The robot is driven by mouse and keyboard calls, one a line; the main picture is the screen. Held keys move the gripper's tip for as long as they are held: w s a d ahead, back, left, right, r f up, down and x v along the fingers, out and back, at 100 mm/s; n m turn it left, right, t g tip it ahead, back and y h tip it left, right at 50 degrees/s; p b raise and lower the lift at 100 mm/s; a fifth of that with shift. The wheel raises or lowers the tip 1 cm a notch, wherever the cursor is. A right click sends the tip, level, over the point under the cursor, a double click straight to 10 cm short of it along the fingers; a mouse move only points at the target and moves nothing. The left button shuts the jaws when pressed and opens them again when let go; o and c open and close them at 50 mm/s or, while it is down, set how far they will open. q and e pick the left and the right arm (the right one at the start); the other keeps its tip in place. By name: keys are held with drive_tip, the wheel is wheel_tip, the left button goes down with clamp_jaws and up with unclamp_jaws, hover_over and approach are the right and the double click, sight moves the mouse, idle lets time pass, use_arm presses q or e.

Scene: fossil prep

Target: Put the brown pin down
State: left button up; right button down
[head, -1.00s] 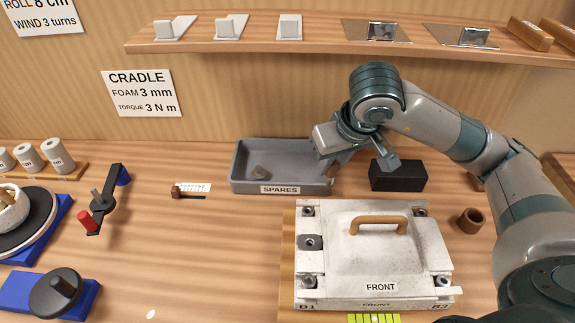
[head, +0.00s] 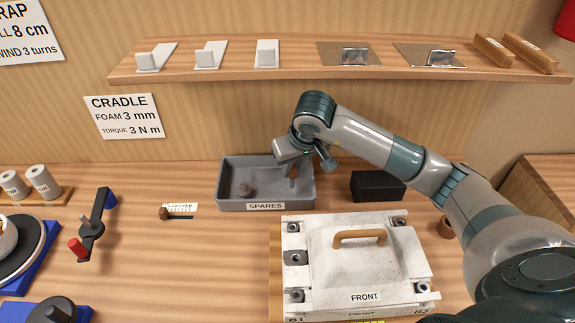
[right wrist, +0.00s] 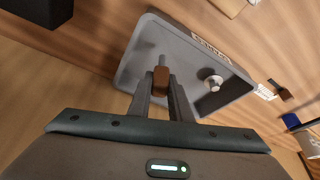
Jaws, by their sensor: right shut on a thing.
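The brown pin (right wrist: 161,79) is between the fingertips of my right gripper (right wrist: 161,85) in the right wrist view, with a grey shaft beyond its brown head. In the head view the right gripper (head: 307,160) is at the right part of the grey SPARES tray (head: 232,206), and the pin (head: 293,171) shows below it, over the tray. The fingers are shut on the pin. I cannot tell whether the pin touches the tray floor. My left gripper is not in view.
A small grey part (head: 244,189) lies in the left half of the tray. A black block (head: 377,186) stands to the tray's right. A white case (head: 355,265) with a brown handle is in front. A wooden shelf (head: 300,72) runs above. The tray's middle is clear.

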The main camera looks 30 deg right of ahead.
drive_tip(key=shift+w+f, duration=0.15)
drive_tip(key=shift+w, duration=0.2)
drive_tip(key=shift+w+d+f+p, duration=0.1)
drive_tip(key=shift+w+f+p, duration=0.8)
drive_tip(key=shift+w+f, duration=0.25)
drive_tip(key=shift+r, duration=0.1)
drive_tip(key=shift+f+b, duration=0.2)
drive_tip(key=shift+b, duration=0.1)
drive_tip(key=c, duration=1.6)
unclamp_jaws()
drive_tip(key=shift+r, duration=0.1)
